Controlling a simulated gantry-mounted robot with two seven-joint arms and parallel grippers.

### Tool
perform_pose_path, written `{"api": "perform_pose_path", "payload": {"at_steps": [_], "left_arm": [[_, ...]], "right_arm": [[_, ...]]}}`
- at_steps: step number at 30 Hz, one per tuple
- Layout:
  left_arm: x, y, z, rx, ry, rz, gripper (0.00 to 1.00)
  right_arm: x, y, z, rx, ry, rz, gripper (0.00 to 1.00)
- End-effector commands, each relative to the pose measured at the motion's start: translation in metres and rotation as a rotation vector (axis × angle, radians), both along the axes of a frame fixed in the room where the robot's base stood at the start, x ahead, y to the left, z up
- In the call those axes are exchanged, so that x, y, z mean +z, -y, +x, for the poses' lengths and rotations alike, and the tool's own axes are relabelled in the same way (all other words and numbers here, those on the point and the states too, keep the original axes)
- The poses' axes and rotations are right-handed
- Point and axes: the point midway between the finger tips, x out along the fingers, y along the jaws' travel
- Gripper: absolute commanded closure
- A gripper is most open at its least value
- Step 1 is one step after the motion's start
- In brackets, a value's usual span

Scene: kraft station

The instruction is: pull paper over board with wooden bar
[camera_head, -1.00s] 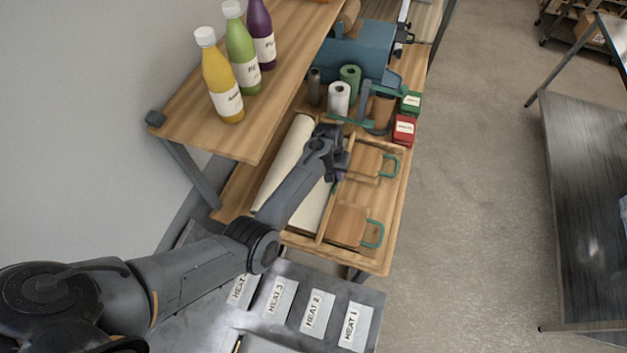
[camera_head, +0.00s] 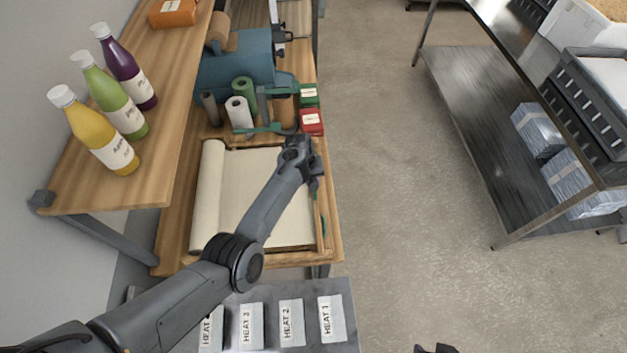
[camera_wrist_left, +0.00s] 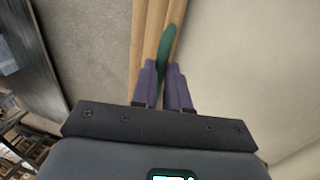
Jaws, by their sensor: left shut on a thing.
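The cream paper (camera_head: 270,205) lies spread across the framed wooden tray, from its roll (camera_head: 208,195) on the left toward the right edge. It covers the boards. My left gripper (camera_head: 313,180) is at the tray's right side, low over the paper's edge. A green handle (camera_wrist_left: 166,48) shows by the fingertips. My arm hides part of the paper. A dark piece at the bottom edge may be my right gripper (camera_head: 436,348).
Green and red boxes (camera_head: 311,121), rolls (camera_head: 240,112) and a blue machine (camera_head: 240,65) stand behind the tray. Bottles (camera_head: 110,95) stand on the shelf at left. HEAT labels (camera_head: 291,322) lie in front. The floor at right is clear up to a metal rack (camera_head: 500,130).

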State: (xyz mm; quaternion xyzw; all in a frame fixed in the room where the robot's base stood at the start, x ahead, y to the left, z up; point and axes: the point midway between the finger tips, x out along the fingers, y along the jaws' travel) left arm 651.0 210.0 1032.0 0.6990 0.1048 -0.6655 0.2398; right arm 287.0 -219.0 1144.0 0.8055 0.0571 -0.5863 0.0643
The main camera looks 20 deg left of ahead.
Motion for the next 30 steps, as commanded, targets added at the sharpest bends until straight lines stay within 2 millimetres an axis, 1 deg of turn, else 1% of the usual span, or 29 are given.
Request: {"api": "perform_pose_path", "payload": {"at_steps": [4,5,9,10,17,21,26,30], "left_arm": [[-0.001,-0.001,0.000,0.001,0.001,0.002,1.00],[-0.001,-0.001,0.000,0.001,0.001,0.002,0.84],[-0.001,-0.001,0.000,0.001,0.000,0.001,0.62],[-0.001,-0.001,0.000,0.001,0.000,0.001,0.60],[0.000,-0.001,0.000,0.001,0.001,0.000,0.60],[0.004,-0.001,0.000,0.001,0.002,0.001,0.60],[0.019,-0.004,-0.001,0.003,0.002,0.002,0.60],[0.040,-0.008,-0.003,0.002,0.004,0.002,0.60]], "right_arm": [[0.000,0.000,0.000,-0.002,0.000,0.002,0.57],[0.000,0.000,0.000,-0.002,0.000,0.002,0.57],[0.000,-0.001,0.000,-0.003,0.000,0.004,0.57],[0.000,-0.001,0.000,-0.004,0.000,0.005,0.57],[0.000,-0.001,0.000,-0.005,0.000,0.007,0.57],[0.001,-0.001,0.000,-0.004,0.000,0.007,0.57],[0.005,-0.001,0.000,-0.004,0.000,0.006,0.57],[0.006,-0.001,0.000,-0.004,-0.001,0.004,0.57]]}}
